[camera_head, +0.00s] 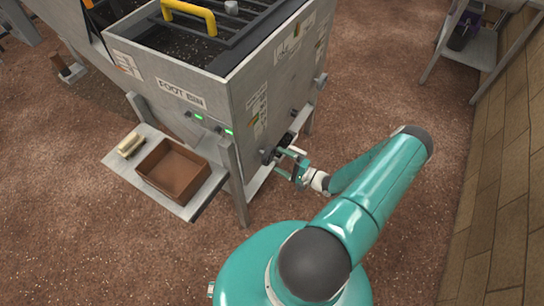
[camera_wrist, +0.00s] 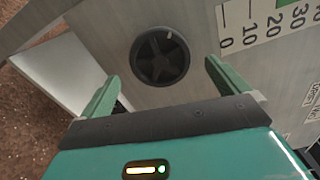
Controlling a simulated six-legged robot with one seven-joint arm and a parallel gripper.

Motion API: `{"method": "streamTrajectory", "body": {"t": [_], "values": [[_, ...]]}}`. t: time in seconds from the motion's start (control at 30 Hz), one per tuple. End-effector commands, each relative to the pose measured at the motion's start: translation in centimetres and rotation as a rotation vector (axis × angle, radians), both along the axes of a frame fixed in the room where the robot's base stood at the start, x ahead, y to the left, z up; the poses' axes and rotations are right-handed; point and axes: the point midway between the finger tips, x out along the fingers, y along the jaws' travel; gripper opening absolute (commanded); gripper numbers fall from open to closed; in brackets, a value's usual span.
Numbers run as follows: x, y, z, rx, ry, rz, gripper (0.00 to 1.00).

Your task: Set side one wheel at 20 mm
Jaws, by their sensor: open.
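A round black wheel (camera_wrist: 160,56) with spokes and a small pale mark near its upper rim is on the grey metal side of the machine in the wrist view. A white scale strip (camera_wrist: 264,22) numbered 0, 10, 20, 30 with a green band lies to its upper right. No pointer on the scale shows. My gripper (camera_wrist: 160,82) is open, its two green fingers apart, one on each side below the wheel, holding nothing. In the head view my gripper (camera_head: 282,164) is at the machine's right side, by the dark wheel (camera_head: 284,141), which is partly hidden.
The grey machine (camera_head: 200,90) has a yellow handle (camera_head: 190,14) and a grating on top. A shelf (camera_head: 118,164) at its front holds a brown open box (camera_head: 172,172) and a pale block (camera_head: 131,145). A brick wall (camera_head: 510,170) stands at right, with open brown floor between.

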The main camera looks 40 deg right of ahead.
Motion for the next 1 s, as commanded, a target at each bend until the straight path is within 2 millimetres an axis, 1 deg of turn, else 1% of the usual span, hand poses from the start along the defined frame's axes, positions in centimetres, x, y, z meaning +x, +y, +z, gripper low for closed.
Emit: {"method": "streamTrajectory", "body": {"t": [0.17,1.0], "values": [[0.3,0.1,0.0,0.001,-0.001,0.001,1.00],[3.7,1.3,0.0,0.001,0.001,0.000,1.00]]}}
